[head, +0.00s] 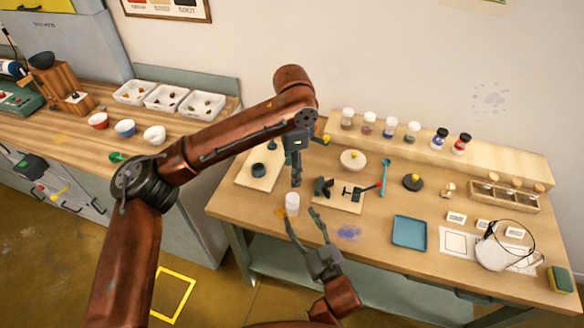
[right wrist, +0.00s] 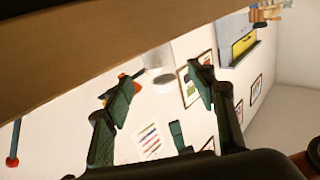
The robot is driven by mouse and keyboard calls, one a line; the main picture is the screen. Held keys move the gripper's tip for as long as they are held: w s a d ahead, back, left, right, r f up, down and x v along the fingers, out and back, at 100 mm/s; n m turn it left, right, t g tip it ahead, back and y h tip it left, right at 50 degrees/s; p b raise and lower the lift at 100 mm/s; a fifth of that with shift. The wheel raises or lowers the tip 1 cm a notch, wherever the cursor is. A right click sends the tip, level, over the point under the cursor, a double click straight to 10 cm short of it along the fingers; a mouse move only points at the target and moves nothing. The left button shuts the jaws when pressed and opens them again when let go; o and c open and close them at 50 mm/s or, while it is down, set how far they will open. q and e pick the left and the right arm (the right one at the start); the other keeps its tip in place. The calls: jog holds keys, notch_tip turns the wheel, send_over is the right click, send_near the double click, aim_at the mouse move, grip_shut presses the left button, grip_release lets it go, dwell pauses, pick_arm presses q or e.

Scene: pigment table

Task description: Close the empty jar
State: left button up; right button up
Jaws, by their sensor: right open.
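A small whitish jar (head: 292,203) stands upright near the front left edge of the table. My right gripper (head: 301,212) is open and empty, with its fingers reaching from the front toward the jar. In the right wrist view a pale cylinder (right wrist: 157,57), seemingly the jar, shows beyond the open fingers (right wrist: 160,87). My left gripper (head: 296,178) points down just above the jar. Its fingers are seen edge-on, so I cannot tell whether they are open or hold a lid. Whether the jar is covered is too small to tell.
Several filled jars line the back shelf (head: 500,168). A blue tray (head: 409,232) lies to the right. Blue powder (head: 348,233) marks the table beside my right gripper.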

jog(key=v, duration=0.5)
dwell(0.5)
